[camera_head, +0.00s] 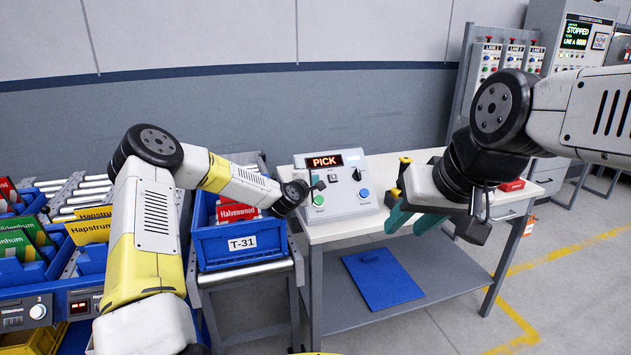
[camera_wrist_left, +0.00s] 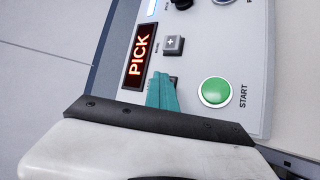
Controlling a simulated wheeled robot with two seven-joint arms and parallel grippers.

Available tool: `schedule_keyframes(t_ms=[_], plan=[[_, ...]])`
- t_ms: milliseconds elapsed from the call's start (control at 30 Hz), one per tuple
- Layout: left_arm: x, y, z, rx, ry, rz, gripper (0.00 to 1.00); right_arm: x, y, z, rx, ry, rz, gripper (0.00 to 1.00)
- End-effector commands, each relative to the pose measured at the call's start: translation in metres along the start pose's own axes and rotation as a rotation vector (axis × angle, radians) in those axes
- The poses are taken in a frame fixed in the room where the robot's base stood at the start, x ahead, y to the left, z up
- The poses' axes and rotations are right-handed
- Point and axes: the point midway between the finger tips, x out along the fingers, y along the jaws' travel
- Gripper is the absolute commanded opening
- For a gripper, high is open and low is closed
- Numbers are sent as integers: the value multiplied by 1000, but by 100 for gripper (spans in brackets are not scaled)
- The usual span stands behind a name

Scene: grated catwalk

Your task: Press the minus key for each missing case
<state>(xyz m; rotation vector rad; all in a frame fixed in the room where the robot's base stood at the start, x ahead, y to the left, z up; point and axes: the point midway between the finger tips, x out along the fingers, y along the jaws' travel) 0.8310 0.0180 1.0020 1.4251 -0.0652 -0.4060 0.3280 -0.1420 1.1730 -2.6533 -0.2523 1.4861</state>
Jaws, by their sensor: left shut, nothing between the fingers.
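A grey control box (camera_head: 345,205) stands on the white table. Its display (camera_head: 325,161) reads PICK in red letters, and the display (camera_wrist_left: 138,56) also shows in the left wrist view. There a grey plus key (camera_wrist_left: 173,45) sits beside the display, with a green START button (camera_wrist_left: 215,92) lower right. My left gripper (camera_head: 313,185) is shut and empty over the box's left part. Its teal fingers (camera_wrist_left: 162,92) cover the spot between plus key and START; the minus key is hidden or barely visible there. My right gripper (camera_head: 413,219) is open and empty, right of the box.
A blue tote (camera_head: 240,262) labelled T-31 stands left of the table, holding a red Halvenwood box (camera_head: 236,212). More blue bins with cartons are farther left. A yellow-black object (camera_head: 403,168) stands right of the control box. A blue panel (camera_head: 382,278) lies on the lower shelf.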

Motion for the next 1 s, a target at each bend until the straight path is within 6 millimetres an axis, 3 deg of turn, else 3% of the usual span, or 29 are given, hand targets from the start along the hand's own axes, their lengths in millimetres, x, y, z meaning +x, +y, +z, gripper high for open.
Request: schedule_keyframes(t_ms=[1000], plan=[[-18,12,12,0,1,0,0,0,0,0,0,0,0,36]])
